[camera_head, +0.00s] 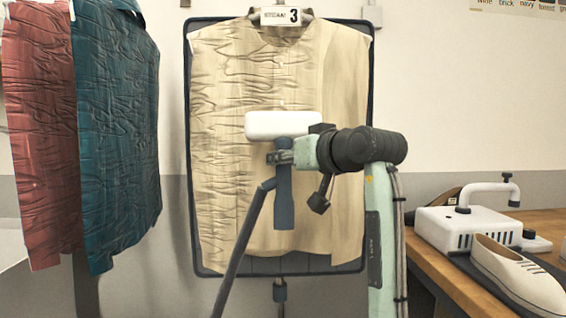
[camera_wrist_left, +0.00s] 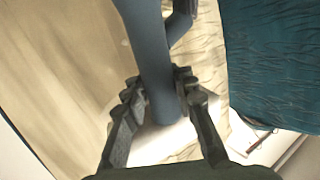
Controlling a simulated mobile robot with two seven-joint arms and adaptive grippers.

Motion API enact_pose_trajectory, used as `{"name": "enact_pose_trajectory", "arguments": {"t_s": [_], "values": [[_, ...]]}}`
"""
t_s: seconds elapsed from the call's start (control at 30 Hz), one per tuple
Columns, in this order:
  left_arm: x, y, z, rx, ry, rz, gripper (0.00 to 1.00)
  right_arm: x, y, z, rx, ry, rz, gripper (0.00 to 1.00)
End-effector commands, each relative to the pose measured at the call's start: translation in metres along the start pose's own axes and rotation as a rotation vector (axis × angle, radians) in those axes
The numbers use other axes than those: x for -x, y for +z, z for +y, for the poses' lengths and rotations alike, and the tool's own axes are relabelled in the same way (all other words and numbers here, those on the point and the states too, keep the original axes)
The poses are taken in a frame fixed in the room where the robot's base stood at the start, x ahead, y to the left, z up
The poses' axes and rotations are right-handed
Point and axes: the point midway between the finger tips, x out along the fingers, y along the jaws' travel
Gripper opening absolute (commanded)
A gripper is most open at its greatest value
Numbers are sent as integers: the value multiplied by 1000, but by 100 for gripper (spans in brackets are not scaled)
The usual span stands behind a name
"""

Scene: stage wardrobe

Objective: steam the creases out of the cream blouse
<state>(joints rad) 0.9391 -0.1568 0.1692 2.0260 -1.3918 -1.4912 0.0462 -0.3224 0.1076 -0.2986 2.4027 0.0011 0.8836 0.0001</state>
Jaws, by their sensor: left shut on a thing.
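The cream blouse (camera_head: 345,90) hangs upright on a dark-framed board under a tag marked 3. Its left half is heavily creased; its right side looks mostly smooth. My left gripper (camera_head: 281,157) is shut on the blue-grey handle of the steamer (camera_head: 284,205), in front of the blouse's middle. The steamer's white head is above the gripper; I cannot tell whether it touches the cloth. In the left wrist view the handle of the steamer (camera_wrist_left: 150,50) passes between the fingers of the gripper (camera_wrist_left: 158,95), with smooth blouse cloth (camera_wrist_left: 60,60) to the left. My right gripper is not in view.
A creased teal shirt (camera_head: 118,130) and a red shirt (camera_head: 45,130) hang at the left, apart from the blouse. A wooden bench (camera_head: 425,270) at the right holds a white appliance (camera_head: 465,230) and a cream shoe (camera_head: 515,275). A hose (camera_head: 238,255) runs down from the steamer.

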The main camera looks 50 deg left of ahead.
Motion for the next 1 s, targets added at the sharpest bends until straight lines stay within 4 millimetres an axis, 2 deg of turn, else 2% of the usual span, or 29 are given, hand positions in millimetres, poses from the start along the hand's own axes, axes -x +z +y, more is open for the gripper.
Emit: {"name": "enact_pose_trajectory", "arguments": {"t_s": [0.03,1.0], "values": [[1,-6,-1,2,0,3,0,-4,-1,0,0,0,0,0],[9,-49,-5,3,0,2,0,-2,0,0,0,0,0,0]]}}
